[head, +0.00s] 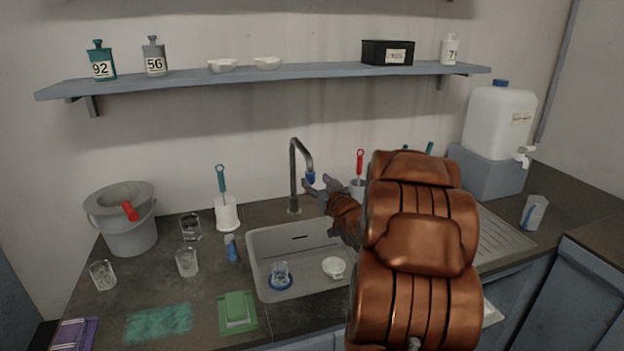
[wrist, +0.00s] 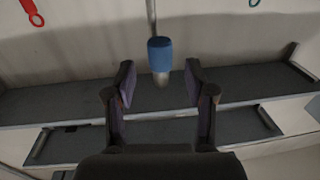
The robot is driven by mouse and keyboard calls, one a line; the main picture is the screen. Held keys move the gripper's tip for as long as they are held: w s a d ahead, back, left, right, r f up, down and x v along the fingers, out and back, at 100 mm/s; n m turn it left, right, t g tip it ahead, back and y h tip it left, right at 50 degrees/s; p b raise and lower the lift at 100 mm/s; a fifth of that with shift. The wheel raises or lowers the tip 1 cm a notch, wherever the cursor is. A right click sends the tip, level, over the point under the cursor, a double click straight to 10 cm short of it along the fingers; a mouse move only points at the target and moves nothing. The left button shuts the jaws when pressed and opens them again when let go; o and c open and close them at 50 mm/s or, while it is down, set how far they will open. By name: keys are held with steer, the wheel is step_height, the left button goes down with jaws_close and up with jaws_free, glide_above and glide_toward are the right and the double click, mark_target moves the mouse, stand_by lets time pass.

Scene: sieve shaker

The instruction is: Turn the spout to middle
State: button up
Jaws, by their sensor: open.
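The grey tap (head: 293,180) stands behind the sink, and its bent spout (head: 307,155) arches to the right and ends in a blue tip (head: 310,178). My gripper (head: 316,188) is open beside this tip, above the back of the sink. In the wrist view, the blue tip (wrist: 160,54) is centred just beyond the two open fingers of my gripper (wrist: 159,84). A pale part of the spout shows between the fingertips. My arm hides the right part of the sink.
The sink (head: 262,250) holds a glass on a blue ring (head: 280,276) and a white round piece (head: 333,267). A brush in a white holder (head: 228,212) stands left of the tap, and a red-handled brush (head: 360,166) right of it. A shelf (head: 300,73) runs above.

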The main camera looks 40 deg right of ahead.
steer(key=v, duration=0.7)
steer(key=shift+a, duration=0.1)
stand_by(0.5)
